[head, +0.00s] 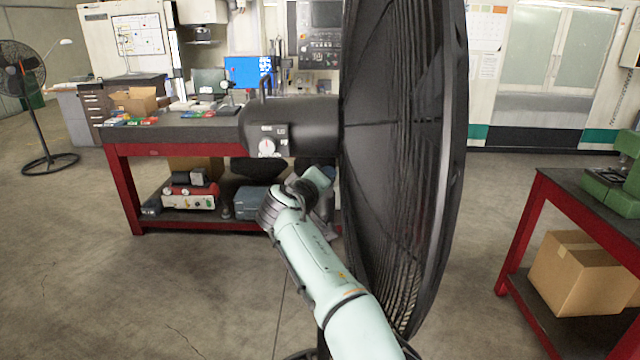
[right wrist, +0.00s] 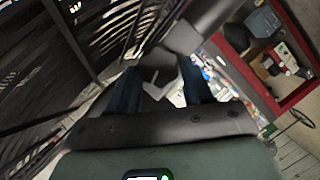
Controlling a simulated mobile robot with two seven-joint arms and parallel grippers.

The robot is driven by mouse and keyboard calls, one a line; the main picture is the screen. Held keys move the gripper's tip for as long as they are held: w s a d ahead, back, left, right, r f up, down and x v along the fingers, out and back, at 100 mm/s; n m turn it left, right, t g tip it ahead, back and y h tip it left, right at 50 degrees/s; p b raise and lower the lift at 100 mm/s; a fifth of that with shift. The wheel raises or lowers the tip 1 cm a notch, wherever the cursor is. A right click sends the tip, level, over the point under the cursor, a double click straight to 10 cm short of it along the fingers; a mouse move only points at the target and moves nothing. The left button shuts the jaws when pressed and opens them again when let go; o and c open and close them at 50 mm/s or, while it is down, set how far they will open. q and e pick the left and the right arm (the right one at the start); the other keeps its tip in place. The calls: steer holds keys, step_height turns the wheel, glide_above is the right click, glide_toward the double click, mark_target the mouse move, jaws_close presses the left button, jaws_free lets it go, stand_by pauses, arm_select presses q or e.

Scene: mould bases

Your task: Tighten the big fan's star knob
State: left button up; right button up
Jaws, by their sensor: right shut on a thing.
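The big fan (head: 405,150) stands close in front of me in the head view, its black guard seen nearly edge-on. Its dark motor housing (head: 305,122) points left and carries a small white dial. My right arm reaches up from the bottom to just below the housing; its wrist hides most of the gripper there. In the right wrist view the two blue fingers of my right gripper (right wrist: 160,88) are on either side of a dark grey piece, apparently the star knob (right wrist: 157,76). The knob is hidden in the head view. My left gripper is not in view.
A red-framed workbench (head: 125,190) with boxes and tools stands behind the fan. Another red-framed table (head: 520,225) is at the right, with a cardboard box (head: 580,272) on its lower shelf. A smaller fan (head: 40,120) stands far left. The floor at left is clear.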

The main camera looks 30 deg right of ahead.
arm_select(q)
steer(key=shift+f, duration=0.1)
arm_select(e)
steer(key=m, duration=0.1)
steer(key=m+y, duration=0.1)
steer(key=shift+s+d+r+m, duration=0.1)
steer(key=shift+d+r+m, duration=0.05)
steer(key=shift+m, duration=0.15)
steer(key=shift+y, duration=0.4)
steer(key=o, duration=1)
steer(key=shift+o, duration=0.2)
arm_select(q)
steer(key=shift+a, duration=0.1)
arm_select(e)
steer(key=shift+r, duration=0.1)
